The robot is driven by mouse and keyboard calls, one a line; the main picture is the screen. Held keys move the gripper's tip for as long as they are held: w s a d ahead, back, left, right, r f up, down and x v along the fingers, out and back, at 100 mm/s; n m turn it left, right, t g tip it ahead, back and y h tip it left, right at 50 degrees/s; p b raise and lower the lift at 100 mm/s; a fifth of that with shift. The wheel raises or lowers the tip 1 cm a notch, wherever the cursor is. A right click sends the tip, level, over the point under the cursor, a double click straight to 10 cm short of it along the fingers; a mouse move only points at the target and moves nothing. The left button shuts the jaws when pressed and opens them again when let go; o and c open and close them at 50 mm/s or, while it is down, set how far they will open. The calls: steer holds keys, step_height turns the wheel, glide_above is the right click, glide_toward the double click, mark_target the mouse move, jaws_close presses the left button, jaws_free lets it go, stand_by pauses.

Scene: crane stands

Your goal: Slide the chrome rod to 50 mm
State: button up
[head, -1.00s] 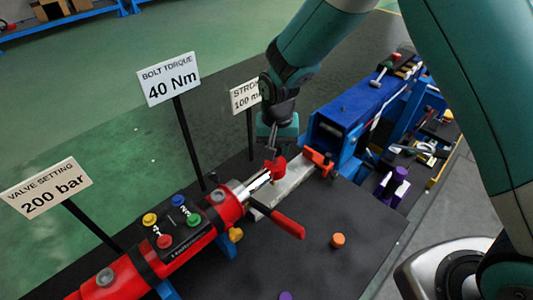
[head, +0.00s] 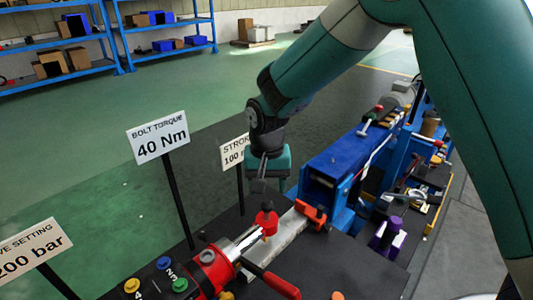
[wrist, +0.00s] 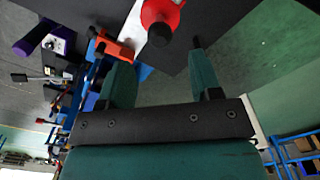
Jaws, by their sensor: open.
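The chrome rod (head: 239,243) comes out of the red cylinder (head: 214,268) in the head view and ends at a red end piece (head: 267,222). My gripper (head: 261,188) hangs pointing down just above this red piece. In the wrist view, my gripper (wrist: 161,46) is open, its two fingers wide apart. The red end piece (wrist: 176,12), with a dark round part, lies beyond the fingertips, roughly between them. Nothing is held. The chrome rod cannot be made out in the wrist view. A sign reading STROKE 100 (head: 235,152), partly hidden by my arm, stands behind.
A red lever (head: 281,285) sticks out beside the cylinder. An orange-red clamp (head: 311,213) sits at the blue frame (head: 345,160) on the right. Signs for bolt torque (head: 158,137) and valve setting (head: 35,250) stand left. Coloured buttons (head: 163,263) lie near the cylinder.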

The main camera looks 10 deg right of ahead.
step_height(320, 180, up, 11)
steer(key=b, duration=0.1)
steer(key=shift+r, duration=0.1)
steer(key=s+d+r+n+y, duration=0.1)
steer(key=s+n, duration=0.3)
steer(key=s, duration=0.8)
steer(key=s+d+r+n+y, duration=0.1)
steer(key=s+n, duration=0.4)
steer(key=s, duration=0.7)
steer(key=shift+s+d+y, duration=0.35)
steer(key=shift+d+y, duration=0.4)
steer(key=shift+y, duration=0.35)
steer(key=shift+r, duration=0.1)
